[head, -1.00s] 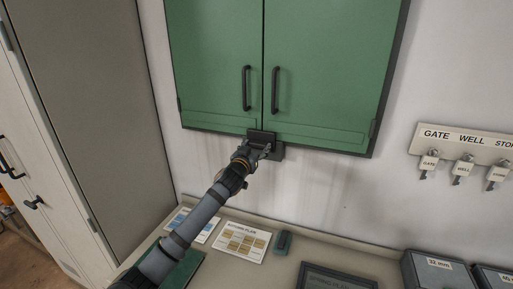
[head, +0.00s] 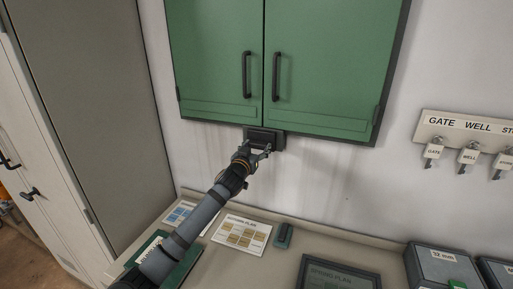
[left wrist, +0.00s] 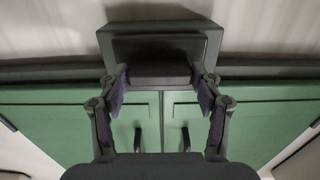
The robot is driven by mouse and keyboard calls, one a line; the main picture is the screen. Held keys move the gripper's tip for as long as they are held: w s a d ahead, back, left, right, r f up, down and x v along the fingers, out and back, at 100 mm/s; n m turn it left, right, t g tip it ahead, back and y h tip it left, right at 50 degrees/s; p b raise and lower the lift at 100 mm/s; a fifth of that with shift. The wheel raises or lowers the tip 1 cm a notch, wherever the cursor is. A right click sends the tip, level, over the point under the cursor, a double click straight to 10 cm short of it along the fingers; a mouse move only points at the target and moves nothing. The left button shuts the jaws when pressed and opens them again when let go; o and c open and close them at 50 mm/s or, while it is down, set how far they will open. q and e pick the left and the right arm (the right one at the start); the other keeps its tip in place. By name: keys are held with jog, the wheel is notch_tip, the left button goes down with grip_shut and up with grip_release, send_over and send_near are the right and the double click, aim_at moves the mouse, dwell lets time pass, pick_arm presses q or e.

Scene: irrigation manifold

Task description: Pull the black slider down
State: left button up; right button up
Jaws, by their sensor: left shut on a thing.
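The black slider (head: 262,137) is a small dark block in a dark housing (head: 281,143) at the bottom edge of the green cabinet, near where its doors meet. My left gripper (head: 260,151) reaches up to it from below and is shut on it. In the left wrist view the slider (left wrist: 150,74) sits between the fingertips of the left gripper (left wrist: 160,78), one finger at each side, in front of the housing (left wrist: 112,42). The gripper partly hides the slider's lower part in the head view. My right gripper is not in view.
The green cabinet (head: 218,65) hangs above, both doors shut. Below is a counter (head: 325,246) with a paper card (head: 241,233), a dark framed plan (head: 338,279) and boxes (head: 440,265) at right. Tagged keys (head: 468,156) hang on the wall. A tall locker (head: 95,110) stands at left.

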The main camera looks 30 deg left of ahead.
pick_arm(q)
jog(key=o, duration=1.7)
jog(key=shift+w+f, duration=0.1)
jog(key=shift+f, duration=0.15)
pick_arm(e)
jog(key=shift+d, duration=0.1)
pick_arm(q)
jog(key=shift+s, duration=0.2)
jog(key=v, duration=0.7)
jog(key=shift+s+d, duration=0.1)
